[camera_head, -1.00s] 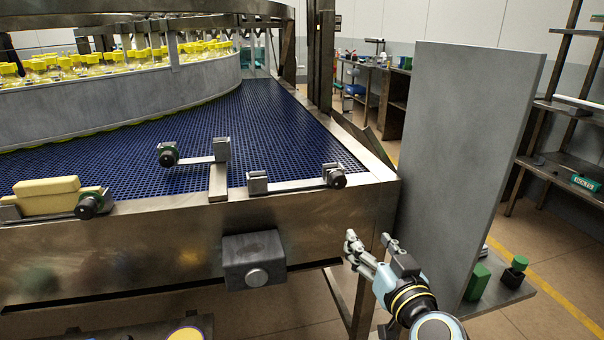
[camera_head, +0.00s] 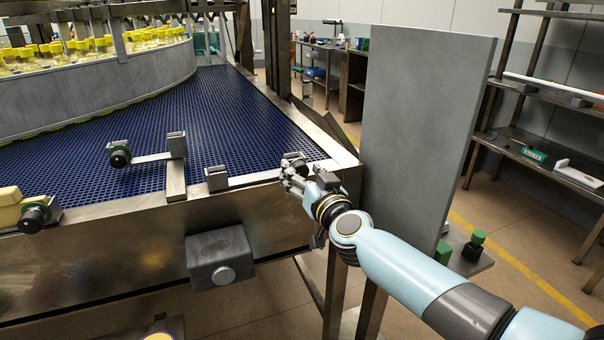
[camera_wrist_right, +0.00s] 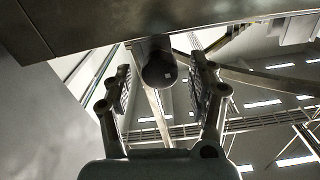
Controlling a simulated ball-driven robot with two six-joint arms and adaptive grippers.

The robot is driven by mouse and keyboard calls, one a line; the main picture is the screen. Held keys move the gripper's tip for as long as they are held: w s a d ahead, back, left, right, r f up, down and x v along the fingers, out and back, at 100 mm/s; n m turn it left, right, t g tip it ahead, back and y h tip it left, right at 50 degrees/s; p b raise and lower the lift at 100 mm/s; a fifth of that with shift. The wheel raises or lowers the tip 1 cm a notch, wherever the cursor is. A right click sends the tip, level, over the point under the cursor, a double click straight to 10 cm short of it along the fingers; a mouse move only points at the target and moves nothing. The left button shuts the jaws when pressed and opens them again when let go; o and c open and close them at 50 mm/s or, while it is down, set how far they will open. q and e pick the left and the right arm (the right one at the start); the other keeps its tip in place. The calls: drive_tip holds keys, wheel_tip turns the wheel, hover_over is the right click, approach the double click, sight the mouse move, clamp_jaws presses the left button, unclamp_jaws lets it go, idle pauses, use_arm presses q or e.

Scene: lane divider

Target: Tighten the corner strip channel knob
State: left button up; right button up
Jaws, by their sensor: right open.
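The corner strip channel (camera_head: 255,179) runs along the conveyor's front edge near its right corner. Its dark knob (camera_head: 293,157) sits at the strip's right end, partly hidden behind my right gripper. My right gripper (camera_head: 289,180) is at the conveyor edge, just in front of and below this knob. In the right wrist view, a dark round knob (camera_wrist_right: 160,71) shows between the two open fingers (camera_wrist_right: 159,88), with gaps on both sides. I cannot tell how deep it sits between them. My left gripper is not in view.
Other dark knobs stand on the middle bracket (camera_head: 120,155) and at the left edge (camera_head: 34,218), beside a yellow block (camera_head: 10,207). A grey box (camera_head: 221,257) with a round button hangs from the front wall. A tall grey panel (camera_head: 420,130) stands close right of the corner.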

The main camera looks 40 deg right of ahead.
drive_tip(key=shift+w+d, duration=0.1)
drive_tip(key=shift+w, duration=0.25)
drive_tip(key=c, duration=1.2)
drive_tip(key=shift+o, duration=0.2)
drive_tip(key=shift+m, duration=0.5)
